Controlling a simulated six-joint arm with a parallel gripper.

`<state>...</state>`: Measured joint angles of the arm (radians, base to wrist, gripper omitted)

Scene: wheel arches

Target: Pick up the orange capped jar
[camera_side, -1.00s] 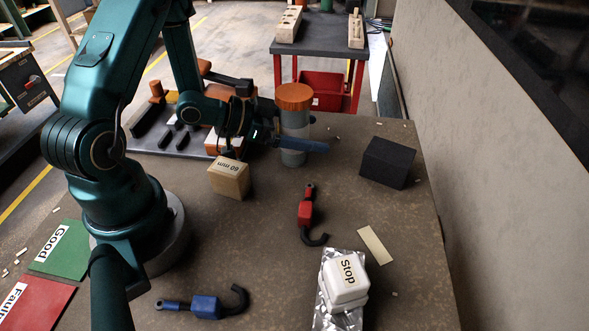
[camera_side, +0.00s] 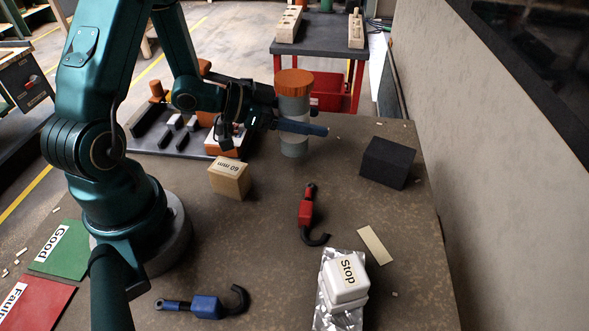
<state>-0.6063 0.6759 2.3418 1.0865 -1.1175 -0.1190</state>
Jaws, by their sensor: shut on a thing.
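The orange capped jar (camera_side: 294,106) stands upright near the far edge of the table, a grey-white cylinder with a wide orange cap (camera_side: 294,82). My gripper (camera_side: 297,126) reaches in from the left and is shut on the jar's body below the cap. The jar's base shows below the finger and appears slightly above the table, though the gap is hard to see.
A wooden "60 mm" block (camera_side: 230,179) lies in front of my gripper, and a black cube (camera_side: 387,162) stands to the right. A red hook (camera_side: 306,212), a blue hook (camera_side: 207,305) and a white "Stop" block (camera_side: 345,278) lie nearer. A tool rack (camera_side: 180,133) is behind my wrist.

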